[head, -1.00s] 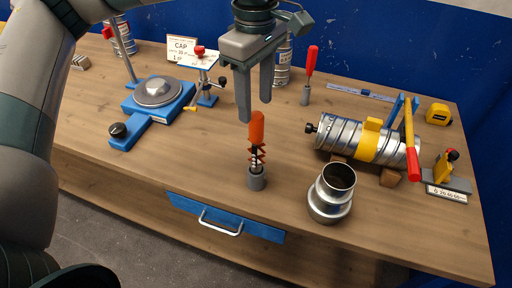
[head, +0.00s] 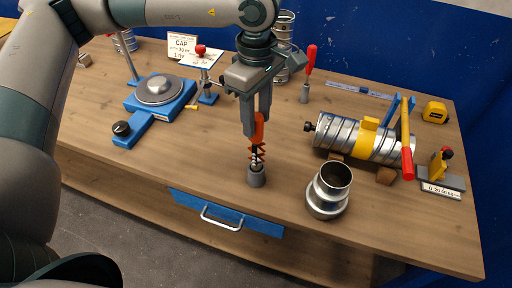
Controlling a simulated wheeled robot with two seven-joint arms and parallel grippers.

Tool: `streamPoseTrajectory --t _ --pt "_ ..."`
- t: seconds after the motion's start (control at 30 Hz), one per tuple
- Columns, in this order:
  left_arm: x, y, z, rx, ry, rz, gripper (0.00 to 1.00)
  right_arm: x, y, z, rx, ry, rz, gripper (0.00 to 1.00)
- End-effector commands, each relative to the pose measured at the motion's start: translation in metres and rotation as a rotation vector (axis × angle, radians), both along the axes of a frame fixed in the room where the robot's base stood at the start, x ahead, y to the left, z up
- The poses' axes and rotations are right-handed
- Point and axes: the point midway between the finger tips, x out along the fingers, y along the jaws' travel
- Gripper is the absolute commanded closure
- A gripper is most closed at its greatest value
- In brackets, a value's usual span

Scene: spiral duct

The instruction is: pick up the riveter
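The tool that I take to be the riveter stands upright in a small grey holder (head: 257,178) near the front middle of the table. My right gripper is not in view.
A silver reducer (head: 329,190) stands to the right of the holder. Behind it a spiral duct (head: 340,135) lies on wooden blocks. A blue fixture with a round plate (head: 158,90) is at the left. A red-handled tool (head: 311,60) stands at the back. The table left of the holder is clear.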

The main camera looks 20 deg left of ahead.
Motion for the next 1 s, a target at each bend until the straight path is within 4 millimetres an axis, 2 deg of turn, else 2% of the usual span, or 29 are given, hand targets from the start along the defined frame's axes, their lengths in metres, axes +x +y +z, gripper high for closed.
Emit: streamPoseTrajectory --t 0.03,0.13,0.57,0.77,1.0 --pt "0.0 0.0 0.0 0.0 0.0 0.0 0.77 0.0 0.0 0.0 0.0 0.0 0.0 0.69" --pt "0.0 0.0 0.0 0.0 0.0 0.0 1.0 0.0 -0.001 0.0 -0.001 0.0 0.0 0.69" --pt "0.001 0.0 0.007 -0.001 -0.004 0.001 1.0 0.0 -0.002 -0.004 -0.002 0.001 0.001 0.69" --pt "0.001 -0.001 0.028 -0.003 -0.005 0.0 1.0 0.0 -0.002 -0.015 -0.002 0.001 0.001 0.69" --pt "0.001 -0.001 0.067 -0.002 -0.004 0.002 1.0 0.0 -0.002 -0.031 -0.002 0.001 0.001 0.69"
